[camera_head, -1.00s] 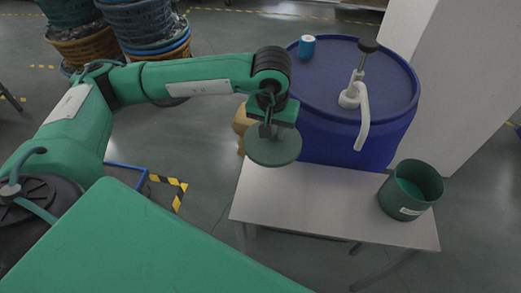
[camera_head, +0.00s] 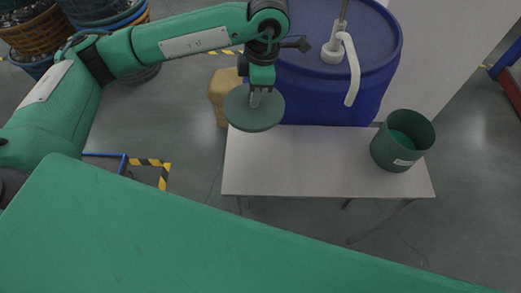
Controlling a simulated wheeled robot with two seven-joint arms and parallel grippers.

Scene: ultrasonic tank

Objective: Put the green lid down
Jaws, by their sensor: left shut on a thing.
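The green lid (camera_head: 252,115) is a dull green disc, held up near the back left corner of the small table. My left gripper (camera_head: 255,98) is shut on the lid from above. The lid overlaps the table's left back edge in this view; its exact height above the top is hard to tell. An open green pot (camera_head: 403,140) with a white label stands upright on the right end of the table (camera_head: 290,170). My right gripper is not in view.
A big blue drum (camera_head: 330,95) with a white pump (camera_head: 347,55) stands right behind the table. A tan object (camera_head: 222,90) is on the floor behind the lid. Stacked baskets (camera_head: 40,40) stand at the far left. The table's middle and left are clear.

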